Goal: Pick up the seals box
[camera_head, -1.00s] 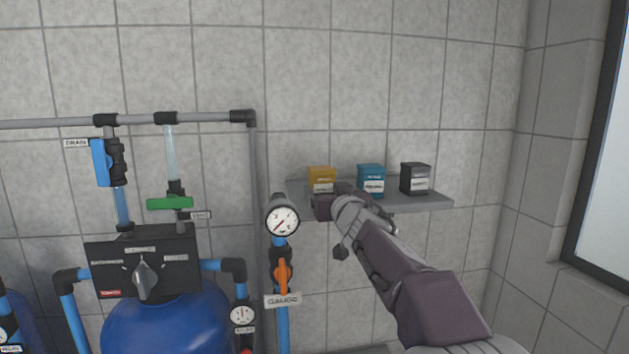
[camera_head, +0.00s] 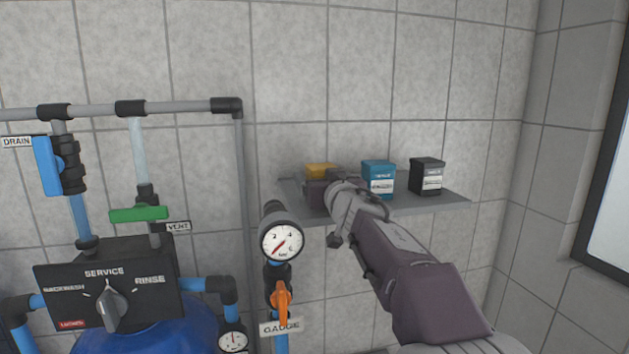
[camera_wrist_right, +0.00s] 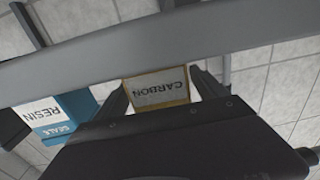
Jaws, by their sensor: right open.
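Three small boxes stand in a row on a grey wall shelf (camera_head: 410,205): yellow (camera_head: 320,168), blue (camera_head: 379,170) and black (camera_head: 427,170). In the right wrist view, upside down, the yellow box (camera_wrist_right: 158,88) has a label reading CARBON. The blue box (camera_wrist_right: 60,112) has a white label reading RESIN and small print on its blue part that looks like SEALS. The black box's print is too small to read. My right gripper (camera_head: 325,190) is open at the yellow box, a finger on either side; contact cannot be told. It hides most of that box in the head view. My left gripper is out of view.
A pressure gauge (camera_head: 282,243) on a pipe stands left of and below the shelf, close to my right gripper. Further left are pipes, a valve control head (camera_head: 110,290) and a blue tank (camera_head: 150,338). The tiled wall is close behind the boxes.

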